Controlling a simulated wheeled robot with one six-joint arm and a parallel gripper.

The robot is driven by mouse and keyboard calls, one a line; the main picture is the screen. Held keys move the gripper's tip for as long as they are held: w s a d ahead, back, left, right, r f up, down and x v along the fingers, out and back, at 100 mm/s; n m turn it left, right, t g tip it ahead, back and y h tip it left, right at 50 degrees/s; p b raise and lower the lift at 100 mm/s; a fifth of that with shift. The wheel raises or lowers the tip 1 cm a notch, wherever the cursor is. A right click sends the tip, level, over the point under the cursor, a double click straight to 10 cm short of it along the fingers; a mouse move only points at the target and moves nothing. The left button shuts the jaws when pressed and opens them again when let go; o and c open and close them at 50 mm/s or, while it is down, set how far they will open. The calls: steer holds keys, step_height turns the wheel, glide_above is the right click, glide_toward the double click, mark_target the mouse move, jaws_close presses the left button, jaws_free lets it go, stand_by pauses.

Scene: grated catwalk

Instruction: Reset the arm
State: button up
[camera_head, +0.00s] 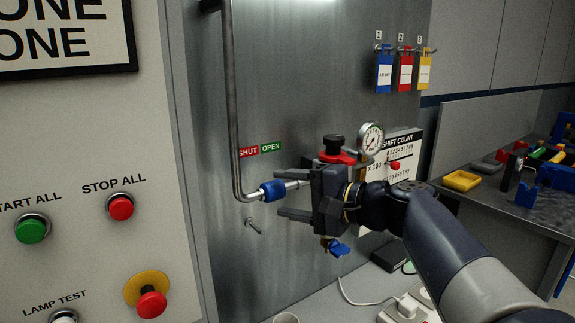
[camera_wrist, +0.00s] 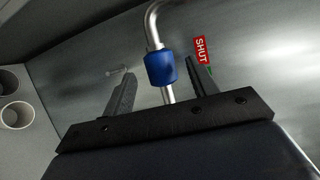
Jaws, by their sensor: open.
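My arm (camera_head: 437,235) reaches in from the lower right in the head view. My gripper (camera_head: 287,199) is open in front of the metal panel, its two fingers pointing left. In the wrist view my gripper (camera_wrist: 160,85) has its fingers apart, with the blue collar (camera_wrist: 160,68) of a bent pipe showing between and beyond them. The blue collar (camera_head: 272,190) also shows in the head view beside the upper finger. I cannot tell whether a finger touches the pipe. Nothing is clearly held.
A red knob (camera_head: 335,158) and a gauge (camera_head: 371,138) sit close behind my gripper. Push buttons (camera_head: 120,207) are on the left panel. Coloured tags (camera_head: 405,75) hang above. A white power strip (camera_head: 408,307) lies below.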

mark_target(287, 189)
steer(key=p+x, duration=0.1)
steer(key=x, duration=0.5)
steer(key=shift+w+d+p, duration=0.55)
steer(key=shift+w+d, duration=0.15)
steer(key=shift+d, duration=0.25)
steer(key=shift+w+d, duration=0.2)
steer(key=shift+d, duration=0.15)
steer(key=shift+s+a, duration=0.1)
